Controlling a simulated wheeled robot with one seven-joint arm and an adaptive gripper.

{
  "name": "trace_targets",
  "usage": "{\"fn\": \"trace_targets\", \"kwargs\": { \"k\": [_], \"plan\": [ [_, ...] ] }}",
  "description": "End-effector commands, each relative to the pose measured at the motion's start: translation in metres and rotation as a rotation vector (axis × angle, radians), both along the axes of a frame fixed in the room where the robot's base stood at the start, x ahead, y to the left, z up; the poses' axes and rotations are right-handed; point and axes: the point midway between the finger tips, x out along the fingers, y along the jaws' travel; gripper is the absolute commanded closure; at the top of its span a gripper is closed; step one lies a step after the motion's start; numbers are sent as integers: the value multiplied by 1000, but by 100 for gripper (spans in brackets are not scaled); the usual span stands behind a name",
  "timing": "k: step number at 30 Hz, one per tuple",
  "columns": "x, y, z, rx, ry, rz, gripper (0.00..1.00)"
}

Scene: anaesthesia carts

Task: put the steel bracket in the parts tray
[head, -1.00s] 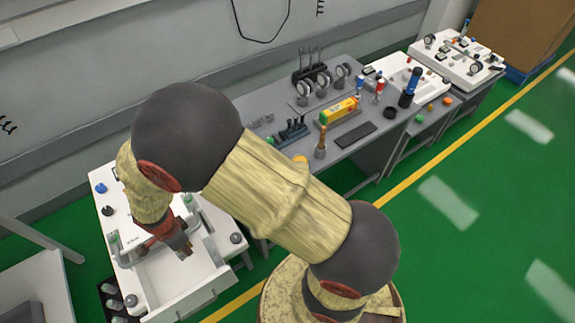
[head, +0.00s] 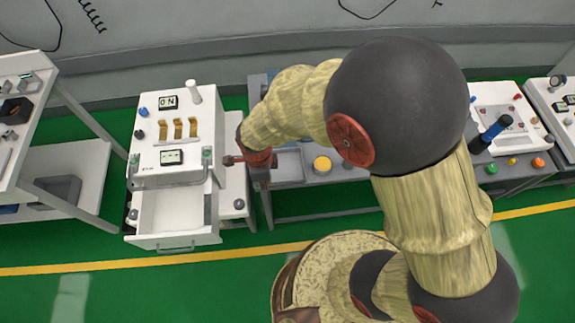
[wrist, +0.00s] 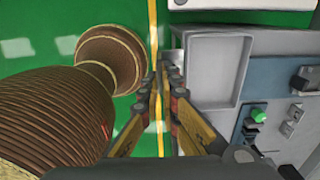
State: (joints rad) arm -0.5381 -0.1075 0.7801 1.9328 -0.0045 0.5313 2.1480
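My gripper (head: 232,160) hangs between the open-drawer white cart and the grey bench. In the wrist view, its two fingers (wrist: 165,82) converge, with their tips close together beside the bench's front edge. A small pale grey patch shows at the tips; I cannot tell whether it is the steel bracket or part of the bench. I cannot make out the bracket elsewhere. A shallow grey tray (head: 289,165), probably the parts tray, lies on the bench to the right of my gripper. It also shows in the wrist view (wrist: 213,75) and looks empty.
The white cart (head: 150,180) has its drawer (head: 172,212) pulled out, with no contents visible. A yellow round item (head: 322,164) sits right of the tray. A shelf unit (head: 75,180) stands at the left. Green floor is clear in front.

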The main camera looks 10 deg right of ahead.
Motion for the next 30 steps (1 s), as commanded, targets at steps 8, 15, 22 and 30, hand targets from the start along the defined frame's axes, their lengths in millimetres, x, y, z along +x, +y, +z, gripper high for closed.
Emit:
{"fn": "trace_targets", "kwargs": {
  "k": [8,15,22,30],
  "plan": [
    [50,-34,-29,-1,2,-8,100],
    [86,-57,-65,-2,4,-6,100],
    [103,-66,-85,-1,1,-2,100],
    [110,-72,-107,-2,3,-3,100]
  ]
}}
